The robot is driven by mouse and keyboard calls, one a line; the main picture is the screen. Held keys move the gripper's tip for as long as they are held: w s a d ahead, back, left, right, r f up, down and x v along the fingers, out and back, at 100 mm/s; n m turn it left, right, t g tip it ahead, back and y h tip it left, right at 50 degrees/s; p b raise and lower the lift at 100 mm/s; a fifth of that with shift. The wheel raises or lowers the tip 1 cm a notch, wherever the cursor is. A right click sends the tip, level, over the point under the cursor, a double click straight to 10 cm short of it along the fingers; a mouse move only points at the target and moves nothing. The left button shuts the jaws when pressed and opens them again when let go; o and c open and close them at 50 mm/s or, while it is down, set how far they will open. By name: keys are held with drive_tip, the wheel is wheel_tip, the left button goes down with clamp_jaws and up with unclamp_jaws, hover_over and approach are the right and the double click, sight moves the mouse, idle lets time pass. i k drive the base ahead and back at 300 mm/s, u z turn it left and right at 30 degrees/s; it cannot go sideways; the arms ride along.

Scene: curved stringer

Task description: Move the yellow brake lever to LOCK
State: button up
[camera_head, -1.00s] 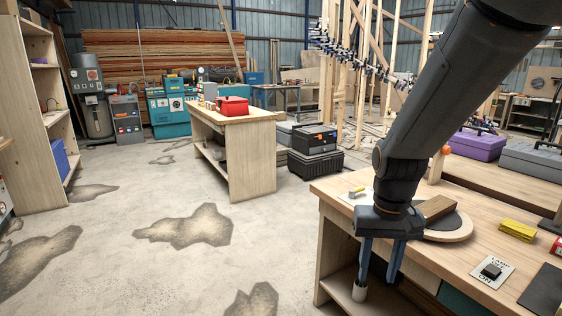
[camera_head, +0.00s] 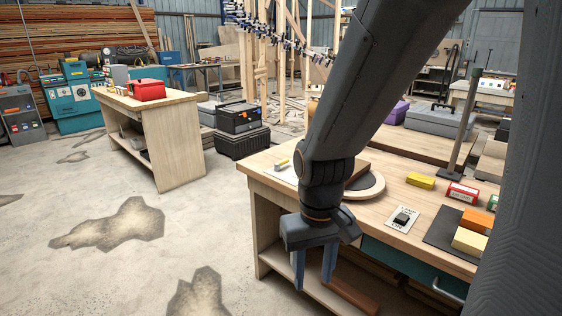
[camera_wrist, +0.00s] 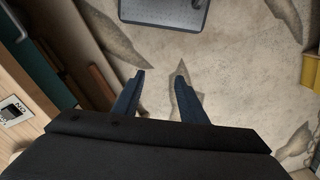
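A small yellow piece (camera_head: 282,162), which looks like the brake lever, sits on a white plate at the workbench's far left corner in the head view. Its markings are too small to read, so I cannot tell its setting. My gripper (camera_head: 312,284) points down in front of the bench's front edge, nearer the camera than the yellow piece and apart from it. The fingers are spread with nothing between them; the wrist view shows both fingertips (camera_wrist: 160,75) over bare floor. I cannot identify the lever in the wrist view.
An upright post stands behind. Another bench (camera_head: 180,160) is at left, with clear floor between.

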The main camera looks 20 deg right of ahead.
sight(276, 166)
drive_tip(key=u, duration=0.45)
drive_tip(key=i, duration=1.85)
drive_tip(key=z, duration=0.45)
